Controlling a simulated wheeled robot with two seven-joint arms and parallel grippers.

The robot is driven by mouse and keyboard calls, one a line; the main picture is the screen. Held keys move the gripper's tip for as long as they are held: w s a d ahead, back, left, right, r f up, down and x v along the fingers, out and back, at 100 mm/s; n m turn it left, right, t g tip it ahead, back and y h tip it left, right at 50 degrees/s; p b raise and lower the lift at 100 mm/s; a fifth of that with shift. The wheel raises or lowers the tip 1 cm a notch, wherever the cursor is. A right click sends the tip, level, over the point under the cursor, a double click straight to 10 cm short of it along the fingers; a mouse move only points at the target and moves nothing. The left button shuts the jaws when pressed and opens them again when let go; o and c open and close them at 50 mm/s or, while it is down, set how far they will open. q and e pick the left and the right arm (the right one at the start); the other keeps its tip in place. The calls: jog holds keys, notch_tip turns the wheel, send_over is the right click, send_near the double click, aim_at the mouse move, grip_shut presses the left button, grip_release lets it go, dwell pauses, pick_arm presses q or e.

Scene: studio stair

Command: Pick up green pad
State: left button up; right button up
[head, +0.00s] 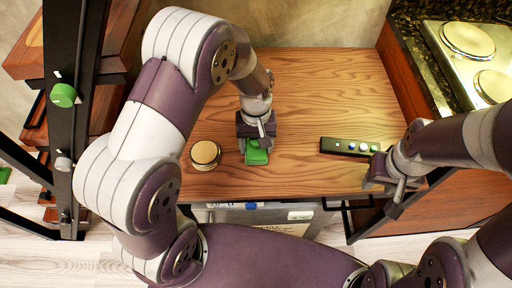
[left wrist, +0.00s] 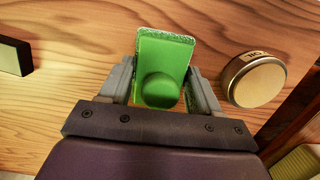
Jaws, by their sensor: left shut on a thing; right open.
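The green pad (head: 256,156) is at the wooden counter's front middle in the head view. It looks like a flat green block with a rounded knob and a pale rough edge in the left wrist view (left wrist: 165,58). My left gripper (head: 255,145) is over it, and its fingers (left wrist: 160,92) are on both sides of the pad, shut on it. I cannot tell whether the pad touches the counter. My right gripper (head: 387,182) is open and empty by the counter's front right edge, beside the black remote-like bar.
A round tan-topped tin (head: 205,154) stands left of the pad. A black bar with several round buttons (head: 349,147) lies to the right. A stove with round plates (head: 468,40) is at the far right. The wooden counter's (head: 320,85) back half is clear.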

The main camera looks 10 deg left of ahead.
pick_arm(q)
jog(key=s+d+r, duration=0.3)
jog(key=s+r, duration=0.5)
jog(key=s, duration=0.3)
jog(key=shift+s+p, duration=0.2)
jog(key=shift+p, duration=0.25)
jog(key=shift+o, duration=0.6)
jog(key=shift+r, duration=0.1)
dwell(0.9)
